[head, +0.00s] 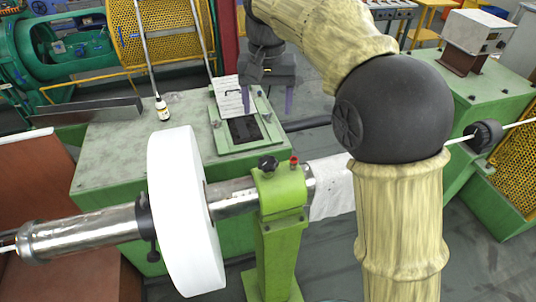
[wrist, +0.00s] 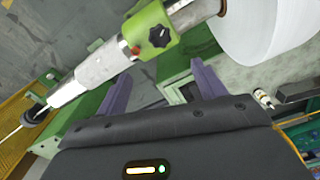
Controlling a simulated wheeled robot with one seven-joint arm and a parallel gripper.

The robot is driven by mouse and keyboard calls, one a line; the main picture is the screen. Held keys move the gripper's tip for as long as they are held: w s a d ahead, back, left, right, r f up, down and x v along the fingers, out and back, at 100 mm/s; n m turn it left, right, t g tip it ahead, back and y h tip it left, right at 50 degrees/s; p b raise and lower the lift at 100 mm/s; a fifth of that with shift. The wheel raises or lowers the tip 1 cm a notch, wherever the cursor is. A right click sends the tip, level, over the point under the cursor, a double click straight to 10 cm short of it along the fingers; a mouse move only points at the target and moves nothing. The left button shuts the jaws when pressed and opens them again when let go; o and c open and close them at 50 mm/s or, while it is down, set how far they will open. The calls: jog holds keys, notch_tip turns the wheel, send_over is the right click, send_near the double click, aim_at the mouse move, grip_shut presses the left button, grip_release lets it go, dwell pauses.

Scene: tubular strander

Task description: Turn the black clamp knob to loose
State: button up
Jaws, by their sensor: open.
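The black clamp knob (head: 268,164) is a small lobed knob on top of the green clamp block (head: 279,187), which stands on a green post around a metal shaft. In the wrist view the black knob (wrist: 159,36) sits on the green block (wrist: 150,30), beyond my fingers. My gripper (head: 262,100) hangs above the green machine table, behind the knob and apart from it. In the wrist view my gripper (wrist: 160,85) shows two purple fingers spread wide with nothing between them. Whether the knob is tight or loose cannot be told.
A red button (head: 294,160) sits right beside the knob. A large white reel (head: 182,212) is on the shaft to the left. The green table (head: 110,160) holds a bottle (head: 162,108), a paper sheet (head: 228,97) and a long metal bar (head: 88,111). A white cloth (head: 332,187) hangs right of the clamp.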

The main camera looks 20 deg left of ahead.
aim_at(268, 161)
jog(key=shift+f, duration=0.1)
notch_tip(268, 161, down, 17)
jog(key=p, duration=0.3)
jog(key=shift+f, duration=0.1)
dwell(0.4)
jog(key=shift+c, duration=0.4)
jog(key=c, duration=0.9)
